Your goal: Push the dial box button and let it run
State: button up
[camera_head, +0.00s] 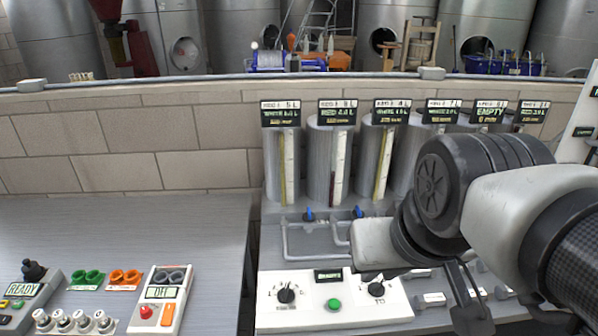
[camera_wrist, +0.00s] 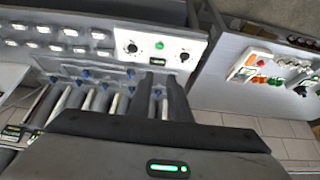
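The dial box (camera_head: 378,314) is a white panel at the lower middle of the head view. It has two black dials (camera_head: 286,293) (camera_head: 376,289), a small display (camera_head: 328,275) and a lit green button (camera_head: 334,304) between and below the dials. The box also shows at the top of the wrist view (camera_wrist: 144,39), with its green button (camera_wrist: 159,45). My gripper (camera_head: 474,318) hangs to the right of the box in the head view, apart from the button.
Several tall tanks with level tubes (camera_head: 327,165) and label screens stand behind the box. Pipes with blue valves (camera_head: 309,215) lie between. Labelled switches (camera_head: 432,299) sit right of the box. A left bench (camera_head: 120,225) holds a handheld device (camera_head: 160,300); a gap separates the benches.

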grip_shut()
dwell(1.5)
